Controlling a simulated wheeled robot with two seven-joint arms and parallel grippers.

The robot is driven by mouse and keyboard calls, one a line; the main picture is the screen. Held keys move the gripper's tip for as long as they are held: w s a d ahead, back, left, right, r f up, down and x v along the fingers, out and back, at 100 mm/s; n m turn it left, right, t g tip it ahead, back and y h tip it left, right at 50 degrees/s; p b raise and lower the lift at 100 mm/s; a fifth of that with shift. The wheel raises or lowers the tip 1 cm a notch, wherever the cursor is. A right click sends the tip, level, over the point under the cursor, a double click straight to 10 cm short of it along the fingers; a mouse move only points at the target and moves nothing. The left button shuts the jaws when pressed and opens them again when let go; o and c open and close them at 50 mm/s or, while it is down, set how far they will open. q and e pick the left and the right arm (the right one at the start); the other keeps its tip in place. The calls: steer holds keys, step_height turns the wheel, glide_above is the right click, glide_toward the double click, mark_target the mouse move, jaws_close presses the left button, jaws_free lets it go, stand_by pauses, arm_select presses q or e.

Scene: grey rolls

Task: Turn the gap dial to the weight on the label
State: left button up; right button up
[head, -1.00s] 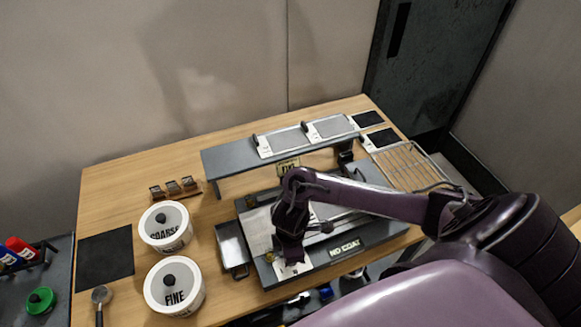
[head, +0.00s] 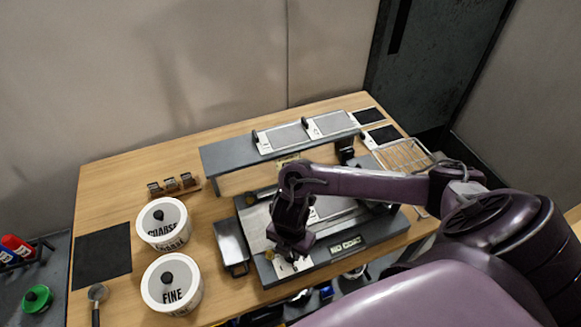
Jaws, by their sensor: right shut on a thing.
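The grey press-like machine (head: 347,255) with a "NO COAT" plate on its front sits on the wooden table. A white marked plate (head: 290,267) lies at its front left corner. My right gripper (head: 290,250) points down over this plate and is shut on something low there. The gripper hides what it holds; it appears to be the gap dial, whose pointer and setting I cannot see. A small yellowish label (head: 288,161) hangs under the grey shelf, partly hidden by my right arm and too small to read. My left gripper is not in view.
White tubs marked COARSE (head: 163,222) and FINE (head: 172,285) stand left of the machine, beside a grey metal tray (head: 232,243). The raised shelf (head: 225,152) stands behind the machine. A wire rack (head: 404,155) is at the right. A black mat (head: 102,255) lies bare at left.

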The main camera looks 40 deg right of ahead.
steer(key=n+b, duration=0.1)
steer(key=n, duration=0.2)
steer(key=shift+w+f+n+b, duration=0.1)
steer(key=shift+n+b, duration=0.25)
steer(key=shift+n, duration=0.05)
steer(key=n+b, duration=0.2)
steer(key=n, duration=0.1)
steer(key=shift+n, duration=0.3)
steer(key=n+b, duration=0.1)
steer(key=n, duration=0.4)
steer(key=shift+n+b, duration=0.3)
steer(key=o, duration=1)
steer(key=shift+c, duration=0.2)
steer(key=shift+r, duration=0.2)
step_height(320, 180, up, 8)
steer(key=p, duration=0.3)
steer(key=shift+f, duration=0.15)
